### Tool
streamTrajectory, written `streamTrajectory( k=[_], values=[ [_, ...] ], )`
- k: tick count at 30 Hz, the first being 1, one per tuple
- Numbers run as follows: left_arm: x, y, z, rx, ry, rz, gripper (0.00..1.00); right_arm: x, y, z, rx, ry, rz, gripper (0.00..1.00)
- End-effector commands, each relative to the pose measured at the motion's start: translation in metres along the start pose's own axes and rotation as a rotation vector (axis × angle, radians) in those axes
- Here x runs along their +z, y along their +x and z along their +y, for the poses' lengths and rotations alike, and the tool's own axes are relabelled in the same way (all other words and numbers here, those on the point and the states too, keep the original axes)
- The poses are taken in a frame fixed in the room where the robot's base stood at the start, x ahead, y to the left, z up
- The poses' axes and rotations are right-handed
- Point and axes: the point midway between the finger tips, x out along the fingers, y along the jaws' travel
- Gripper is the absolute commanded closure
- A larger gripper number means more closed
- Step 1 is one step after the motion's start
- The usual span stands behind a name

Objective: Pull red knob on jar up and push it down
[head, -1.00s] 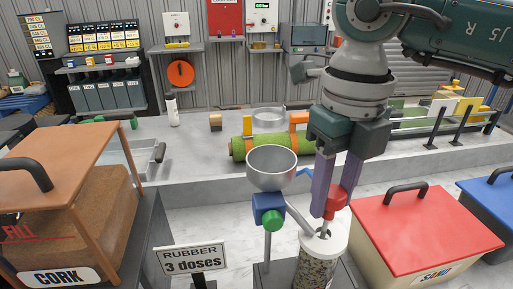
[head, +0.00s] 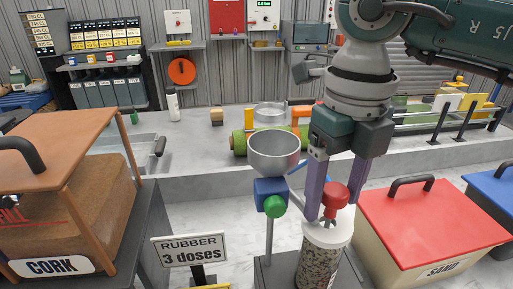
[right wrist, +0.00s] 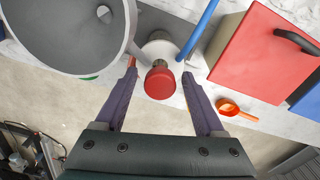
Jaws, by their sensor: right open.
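The jar (head: 318,266) is clear with a white lid and speckled contents, and stands upright at the bottom centre of the head view. Its red knob (head: 335,196) sits above the lid and also shows in the right wrist view (right wrist: 160,84). My right gripper (head: 334,208) points down with its two purple fingers open, one on each side of the knob. In the right wrist view my right gripper (right wrist: 160,72) shows a gap between the knob and each finger. My left gripper is not in view.
A grey funnel bowl (head: 274,158) with a green knob (head: 275,206) on a blue block stands just left of the jar. A red-lidded sand bin (head: 425,222) is close on the right. A cork bin (head: 75,220) and a rubber sign (head: 190,250) are at left.

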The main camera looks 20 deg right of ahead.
Motion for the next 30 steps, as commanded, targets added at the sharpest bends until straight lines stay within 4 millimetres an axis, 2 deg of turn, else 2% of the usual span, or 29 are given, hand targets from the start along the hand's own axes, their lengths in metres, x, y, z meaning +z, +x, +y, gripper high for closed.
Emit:
streamTrajectory(
  k=[5,12,16,21,30],
  values=[
    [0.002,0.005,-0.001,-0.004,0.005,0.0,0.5,0.002,-0.021,0.0,0.001,-0.001,-0.007,0.29],
    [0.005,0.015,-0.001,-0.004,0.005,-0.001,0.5,0.002,-0.069,0.0,0.0,0.001,-0.007,0.29],
    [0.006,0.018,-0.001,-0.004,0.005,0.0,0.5,0.001,-0.088,0.0,0.0,0.001,-0.005,0.29],
    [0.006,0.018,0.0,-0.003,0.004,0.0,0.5,0.0,-0.098,0.0,-0.001,0.001,-0.001,0.29],
    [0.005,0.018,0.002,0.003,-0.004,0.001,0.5,0.0,-0.098,0.0,-0.001,0.0,0.0,0.29]
  ],
)
